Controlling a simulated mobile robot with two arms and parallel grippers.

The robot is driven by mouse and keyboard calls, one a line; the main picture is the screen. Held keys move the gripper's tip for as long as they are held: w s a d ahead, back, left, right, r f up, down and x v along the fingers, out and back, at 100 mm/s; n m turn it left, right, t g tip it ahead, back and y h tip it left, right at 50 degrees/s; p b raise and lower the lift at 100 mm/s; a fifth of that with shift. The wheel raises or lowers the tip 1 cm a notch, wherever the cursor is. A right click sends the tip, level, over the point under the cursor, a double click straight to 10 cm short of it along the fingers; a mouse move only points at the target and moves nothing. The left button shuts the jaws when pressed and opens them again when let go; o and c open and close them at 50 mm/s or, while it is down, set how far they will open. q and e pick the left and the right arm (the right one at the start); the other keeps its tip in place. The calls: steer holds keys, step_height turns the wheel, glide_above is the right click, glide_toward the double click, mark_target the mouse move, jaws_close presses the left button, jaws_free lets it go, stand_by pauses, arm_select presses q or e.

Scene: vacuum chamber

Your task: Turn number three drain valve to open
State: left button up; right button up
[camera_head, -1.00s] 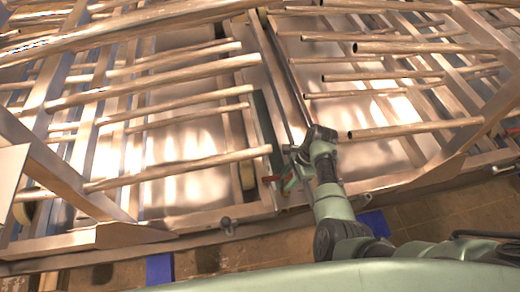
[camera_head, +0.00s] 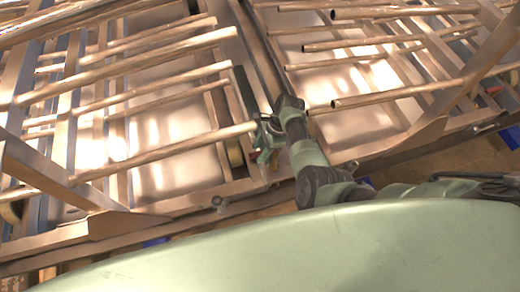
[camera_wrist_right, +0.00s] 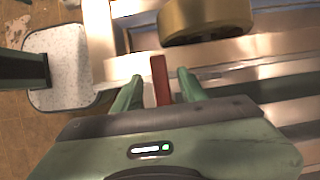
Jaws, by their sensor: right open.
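A red valve handle (camera_wrist_right: 160,80) shows in the right wrist view as a narrow upright bar. My right gripper (camera_wrist_right: 162,82) is open, with one green finger on each side of the handle and a small visible gap on both sides. Whether either finger touches it, I cannot tell. In the head view my right gripper (camera_head: 264,152) is low at the central gap between the two pipe racks, and it hides the handle there. No valve number is readable. My left gripper is not in view.
Long metal pipes (camera_head: 150,150) run to the left of my right gripper, and more pipes (camera_head: 400,90) lie to the right. A frame rail (camera_head: 120,250) crosses in front. The wrist view shows a brass-coloured round part (camera_wrist_right: 205,18) just beyond the fingers and a pale plate (camera_wrist_right: 62,68) at left.

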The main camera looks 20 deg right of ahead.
steer(key=shift+c, duration=0.3)
jaws_close()
stand_by(1.1)
